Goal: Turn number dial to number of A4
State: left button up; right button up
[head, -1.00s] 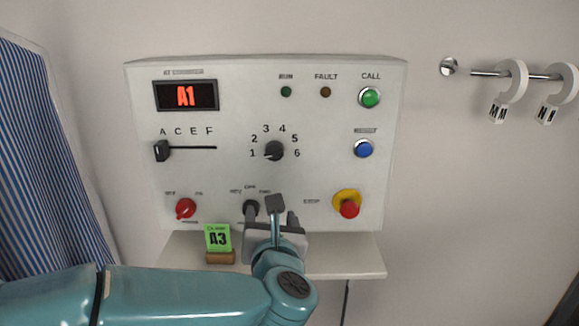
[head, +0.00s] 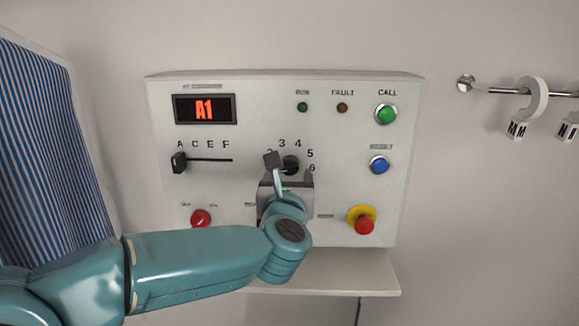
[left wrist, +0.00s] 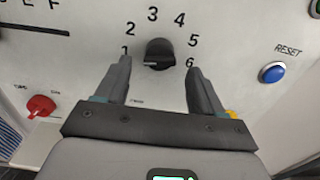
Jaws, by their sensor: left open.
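The black number dial (head: 291,165) sits mid-panel, ringed by numbers 1 to 6, partly covered by my gripper in the head view. In the left wrist view the dial (left wrist: 160,53) shows clearly, its white pointer mark towards 1. The red display (head: 204,109) reads A1. The black letter slider (head: 179,162) is at A, the left end of its slot. My left gripper (head: 289,175) is open in front of the dial. In the left wrist view its fingers (left wrist: 160,70) stand either side of and below the dial, apparently not touching it.
A red knob (head: 201,218), blue button (head: 379,165), green button (head: 386,113) and red emergency stop (head: 363,221) surround the dial. A shelf (head: 350,283) juts out below. Striped cloth (head: 40,150) hangs left; a rail with hooks (head: 535,95) is at right.

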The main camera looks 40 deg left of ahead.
aim_at(290, 170)
pick_arm(q)
jog(key=shift+p+x, duration=0.3)
jog(key=shift+x, duration=1.6)
jog(key=c, duration=1)
